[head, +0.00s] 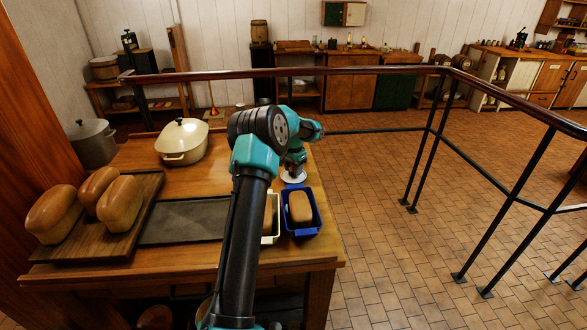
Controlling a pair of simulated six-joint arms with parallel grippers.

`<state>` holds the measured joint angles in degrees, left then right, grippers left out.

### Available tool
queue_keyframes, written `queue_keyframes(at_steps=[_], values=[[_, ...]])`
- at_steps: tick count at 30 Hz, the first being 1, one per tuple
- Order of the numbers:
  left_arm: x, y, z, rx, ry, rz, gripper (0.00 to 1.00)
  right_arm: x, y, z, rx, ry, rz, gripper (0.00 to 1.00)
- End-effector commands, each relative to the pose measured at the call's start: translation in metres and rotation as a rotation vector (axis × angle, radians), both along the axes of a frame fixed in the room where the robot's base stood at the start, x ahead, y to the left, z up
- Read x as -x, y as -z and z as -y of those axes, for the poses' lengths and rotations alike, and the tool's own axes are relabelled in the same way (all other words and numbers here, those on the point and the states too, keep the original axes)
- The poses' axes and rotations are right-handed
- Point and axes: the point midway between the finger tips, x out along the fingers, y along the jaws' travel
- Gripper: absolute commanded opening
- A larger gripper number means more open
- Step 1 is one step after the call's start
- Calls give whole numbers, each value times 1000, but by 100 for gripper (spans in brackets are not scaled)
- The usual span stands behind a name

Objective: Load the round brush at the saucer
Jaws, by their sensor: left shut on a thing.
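My left gripper (296,165) points down at the far right part of the wooden table, over a small white saucer (293,179). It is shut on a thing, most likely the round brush. The brush cannot be made out, as the gripper and wrist cover it. I cannot tell whether its bristles touch the saucer. My right gripper is not in view.
A blue tin (315,222) with a loaf stands just nearer than the saucer, beside a cream tin (276,230) partly behind my arm. A cream pot (182,142), a dark mat (185,221) and a board (149,193) with loaves lie left. A railing (385,70) runs behind.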

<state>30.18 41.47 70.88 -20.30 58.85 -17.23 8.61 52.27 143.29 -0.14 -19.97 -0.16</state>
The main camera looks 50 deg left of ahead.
Motion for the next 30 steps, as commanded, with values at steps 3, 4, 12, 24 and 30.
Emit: queue_keyframes(at_steps=[3,4,12,24,30], values=[[0,0,0,0,0,0,23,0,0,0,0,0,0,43],[0,0,0,0,0,0,23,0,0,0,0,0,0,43],[0,0,0,0,0,0,23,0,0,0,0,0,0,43],[0,3,0,0,0,0,23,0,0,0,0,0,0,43],[0,5,0,0,0,0,23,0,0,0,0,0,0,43]])
